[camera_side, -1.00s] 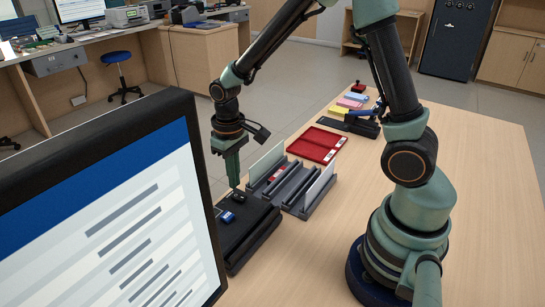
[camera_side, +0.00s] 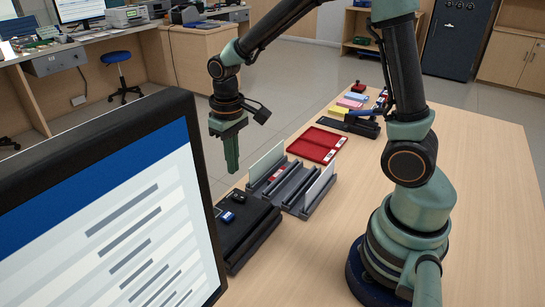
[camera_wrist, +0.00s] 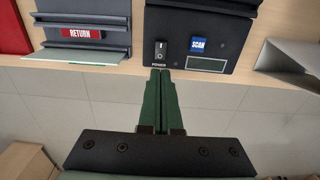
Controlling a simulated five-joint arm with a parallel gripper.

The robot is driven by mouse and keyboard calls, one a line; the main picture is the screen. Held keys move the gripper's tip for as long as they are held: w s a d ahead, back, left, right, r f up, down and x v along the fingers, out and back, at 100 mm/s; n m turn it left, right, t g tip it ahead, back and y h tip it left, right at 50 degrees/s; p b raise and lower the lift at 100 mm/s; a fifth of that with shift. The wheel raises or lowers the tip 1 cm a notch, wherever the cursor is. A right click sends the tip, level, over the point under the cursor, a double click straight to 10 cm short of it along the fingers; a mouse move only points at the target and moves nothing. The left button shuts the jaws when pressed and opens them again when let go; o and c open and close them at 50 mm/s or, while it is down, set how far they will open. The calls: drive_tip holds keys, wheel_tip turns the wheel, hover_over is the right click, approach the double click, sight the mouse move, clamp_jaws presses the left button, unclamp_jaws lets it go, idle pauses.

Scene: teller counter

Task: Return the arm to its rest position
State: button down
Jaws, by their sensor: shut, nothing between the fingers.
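My gripper (camera_side: 232,168) is shut and empty. Its green fingers point down and hang in the air above and behind the black scanner (camera_side: 250,232) in the side view. In the wrist view, the closed fingertips (camera_wrist: 160,74) appear just below the front edge of the scanner (camera_wrist: 225,20), near its power switch (camera_wrist: 161,50) and blue SCAN button (camera_wrist: 198,46). My arm stands bent above the wooden counter (camera_side: 440,150).
A grey slotted rack (camera_side: 292,188) with upright cards stands right of the scanner, and a red tray (camera_side: 317,144) lies behind it. A large monitor (camera_side: 110,200) fills the left foreground. A RETURN label (camera_wrist: 81,33) shows on the rack. The counter's right side is clear.

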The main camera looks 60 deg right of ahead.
drive_tip(key=s+d+r+t, duration=0.1)
drive_tip(key=s+r+t, duration=0.4)
drive_tip(key=s+r, duration=0.4)
drive_tip(key=shift+s+d+r+t, duration=0.2)
drive_tip(key=shift+d+r+t, duration=0.15)
drive_tip(key=shift+r, duration=1.5)
